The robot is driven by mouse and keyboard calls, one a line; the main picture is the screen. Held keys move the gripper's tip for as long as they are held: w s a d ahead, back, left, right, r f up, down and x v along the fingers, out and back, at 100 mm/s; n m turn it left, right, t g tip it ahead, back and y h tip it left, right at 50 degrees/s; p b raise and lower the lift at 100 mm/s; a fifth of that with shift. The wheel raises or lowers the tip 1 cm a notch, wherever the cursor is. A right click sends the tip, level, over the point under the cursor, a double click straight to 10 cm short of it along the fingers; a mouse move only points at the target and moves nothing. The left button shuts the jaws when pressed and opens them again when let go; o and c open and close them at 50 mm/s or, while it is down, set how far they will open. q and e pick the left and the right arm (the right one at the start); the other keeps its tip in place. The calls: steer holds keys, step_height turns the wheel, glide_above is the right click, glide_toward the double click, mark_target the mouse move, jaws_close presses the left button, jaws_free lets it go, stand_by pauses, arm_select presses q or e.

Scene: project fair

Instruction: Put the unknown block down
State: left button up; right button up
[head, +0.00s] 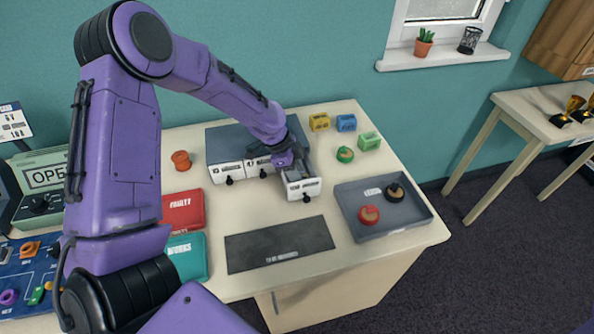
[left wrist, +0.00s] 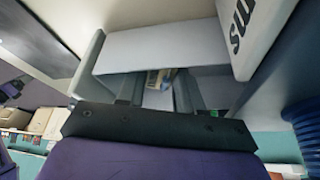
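My left gripper (head: 287,160) reaches down into the pulled-out right drawer (head: 304,188) of the grey drawer unit on the table. In the left wrist view its two fingers (left wrist: 160,80) stand apart inside the drawer. A small beige and bluish thing (left wrist: 156,78) shows between the fingertips, perhaps the block. I cannot tell whether the fingers touch it or whether it rests on the drawer floor. In the head view the arm and the drawer hide it. My right gripper is not in view.
The drawer unit (head: 226,142) has two other shut drawers. A dark labelled mat (head: 280,245) lies bare in front. A grey tray (head: 400,222) holds a red and a black round piece. Yellow, blue and green pieces stand behind the drawer; red and teal packs lie left.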

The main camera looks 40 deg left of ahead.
arm_select(q)
steer(key=shift+s+r, duration=0.15)
steer(key=shift+s, duration=0.05)
steer(key=b+v, duration=0.1)
steer(key=v, duration=1.1)
